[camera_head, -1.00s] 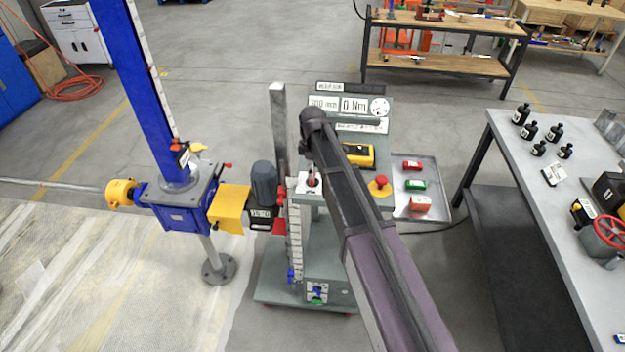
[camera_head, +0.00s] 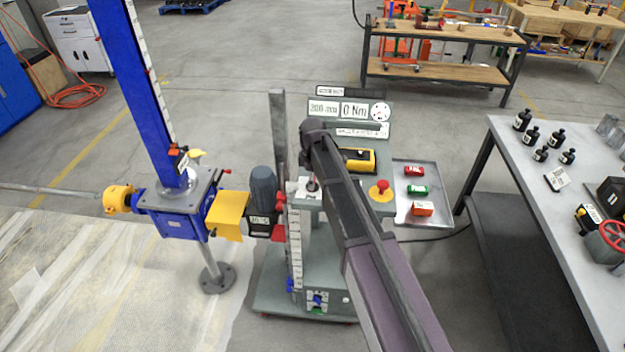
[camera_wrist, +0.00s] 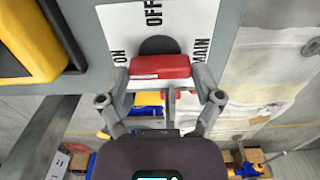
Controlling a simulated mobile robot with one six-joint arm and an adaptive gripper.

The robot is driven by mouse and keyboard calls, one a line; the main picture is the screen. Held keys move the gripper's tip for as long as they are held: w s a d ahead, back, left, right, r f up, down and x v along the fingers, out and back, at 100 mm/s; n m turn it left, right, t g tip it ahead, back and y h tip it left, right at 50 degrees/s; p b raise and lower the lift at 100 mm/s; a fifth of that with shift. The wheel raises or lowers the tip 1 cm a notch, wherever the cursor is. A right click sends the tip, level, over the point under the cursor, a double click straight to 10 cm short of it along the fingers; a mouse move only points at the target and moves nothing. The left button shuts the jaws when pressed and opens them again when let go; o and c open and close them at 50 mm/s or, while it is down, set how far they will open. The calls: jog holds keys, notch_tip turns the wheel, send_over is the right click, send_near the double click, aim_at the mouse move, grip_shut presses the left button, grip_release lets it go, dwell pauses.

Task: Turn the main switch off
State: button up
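The main switch has a red handle (camera_wrist: 160,68) in front of a dark round base (camera_wrist: 158,46). They sit on a white plate (camera_wrist: 195,18) reading ON at the left, OFF at the top and MAIN at the right. My gripper (camera_wrist: 160,80) is at the handle, its fingers spread to either side of it in the wrist view. Contact at the fingertips is not clear. In the head view the switch plate (camera_head: 301,190) shows on the grey test stand, beside my arm. My gripper is mostly hidden there.
On the stand are a yellow-black device (camera_head: 358,160), a red emergency button (camera_head: 380,188) and a 0 Nm display (camera_head: 353,109). A blue screw jack (camera_head: 185,215) with yellow coupling guard (camera_head: 230,213) stands left. A grey bench (camera_head: 500,140) is right.

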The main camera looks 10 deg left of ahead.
jog(key=c, duration=0.4)
jog(key=shift+m, duration=0.3)
jog(key=m, duration=1.7)
jog(key=shift+m, duration=0.3)
